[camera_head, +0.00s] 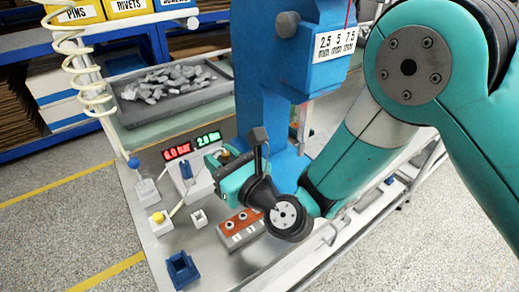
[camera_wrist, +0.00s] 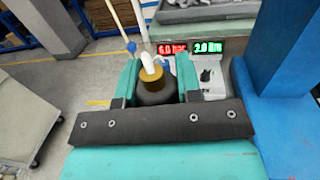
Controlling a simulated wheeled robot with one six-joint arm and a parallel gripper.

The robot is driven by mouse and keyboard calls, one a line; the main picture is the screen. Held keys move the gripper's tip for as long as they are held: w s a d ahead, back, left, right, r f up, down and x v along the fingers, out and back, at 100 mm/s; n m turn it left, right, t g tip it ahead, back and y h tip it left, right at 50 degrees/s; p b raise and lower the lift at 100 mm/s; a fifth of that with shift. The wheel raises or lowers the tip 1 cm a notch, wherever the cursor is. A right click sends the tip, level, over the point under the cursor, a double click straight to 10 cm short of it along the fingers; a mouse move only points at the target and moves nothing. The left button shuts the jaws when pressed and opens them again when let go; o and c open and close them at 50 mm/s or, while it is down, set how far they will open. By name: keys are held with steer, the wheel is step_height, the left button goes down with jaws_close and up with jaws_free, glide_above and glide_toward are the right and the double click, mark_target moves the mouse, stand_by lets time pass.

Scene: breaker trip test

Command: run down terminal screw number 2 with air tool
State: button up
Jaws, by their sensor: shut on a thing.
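My gripper (camera_head: 219,158) is over the bench beside the grey display box. It is shut on the air tool, a dark body with a brass collar and a white fitting on top. The tool (camera_wrist: 155,86) stands between the two teal fingers in the wrist view; in the head view only its brass top (camera_head: 224,155) shows. A red-brown and grey block (camera_head: 241,229), which looks like the terminal block, sits on the bench in front of my wrist. Its screws are too small to number. The tool's lower end is hidden.
A red 6.0 bar display (camera_head: 177,151) and a green 2.0 Nm display (camera_head: 208,139) stand behind the gripper. A blue press (camera_head: 262,75) rises close on the right. A blue holder (camera_head: 182,270), a yellow-button box (camera_head: 158,219) and a coiled hose (camera_head: 72,48) are left.

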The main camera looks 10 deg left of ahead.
steer(key=shift+w+d+n+g+y+b, duration=0.45)
steer(key=shift+w+d+g, duration=0.45)
steer(key=shift+w, duration=0.25)
steer(key=shift+c, duration=0.4)
steer(key=shift+s+a+r+n+g, duration=0.1)
steer(key=shift+s+a+n+g, duration=0.05)
steer(key=shift+s+n+g, duration=0.15)
step_height(320, 180, down, 5)
steer(key=b, duration=0.5)
steer(key=shift+b, duration=0.35)
steer(key=shift+f, duration=0.8)
stand_by(0.4)
steer(key=shift+r, duration=0.1)
stand_by(0.6)
